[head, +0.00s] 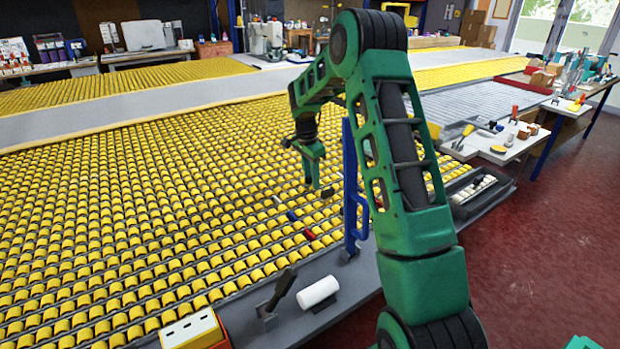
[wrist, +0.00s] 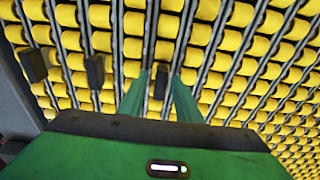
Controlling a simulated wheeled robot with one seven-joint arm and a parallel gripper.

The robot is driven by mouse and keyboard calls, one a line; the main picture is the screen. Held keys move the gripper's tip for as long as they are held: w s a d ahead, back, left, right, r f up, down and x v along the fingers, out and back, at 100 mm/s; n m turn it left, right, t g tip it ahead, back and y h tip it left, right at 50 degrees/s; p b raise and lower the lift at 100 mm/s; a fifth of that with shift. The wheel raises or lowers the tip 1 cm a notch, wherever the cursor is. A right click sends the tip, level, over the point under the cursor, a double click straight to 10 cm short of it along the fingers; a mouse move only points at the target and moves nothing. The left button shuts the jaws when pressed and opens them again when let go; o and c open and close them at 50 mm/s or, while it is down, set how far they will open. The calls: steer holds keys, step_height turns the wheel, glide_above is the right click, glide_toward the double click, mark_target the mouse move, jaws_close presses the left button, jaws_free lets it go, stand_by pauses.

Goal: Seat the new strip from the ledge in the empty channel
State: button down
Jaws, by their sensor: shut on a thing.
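My gripper (head: 317,184) hangs low over the yellow roller bed (head: 150,200), fingers pointing down. In the wrist view its two green fingertips (wrist: 160,85) are shut on a small dark piece (wrist: 160,82). I cannot tell if this piece is part of the new strip, as its length does not show. Dark channels run between the rows of yellow pieces, and a darker line (wrist: 151,30) lies just beyond the fingertips. I cannot tell which channel is empty. The grey ledge (head: 350,278) runs along the bed's near right edge.
A blue upright post (head: 351,190) stands close right of my gripper. White (head: 277,200), blue (head: 292,215) and red (head: 309,235) small pieces lie on the bed.

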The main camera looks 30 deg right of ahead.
mark_target(309, 177)
steer(key=shift+f, duration=0.1)
steer(key=c, duration=1.2)
jaws_free()
steer(key=r, duration=0.3)
steer(key=a+r, duration=0.1)
steer(key=r, duration=0.6)
steer(key=shift+a+r, duration=0.15)
steer(key=shift+r, duration=0.25)
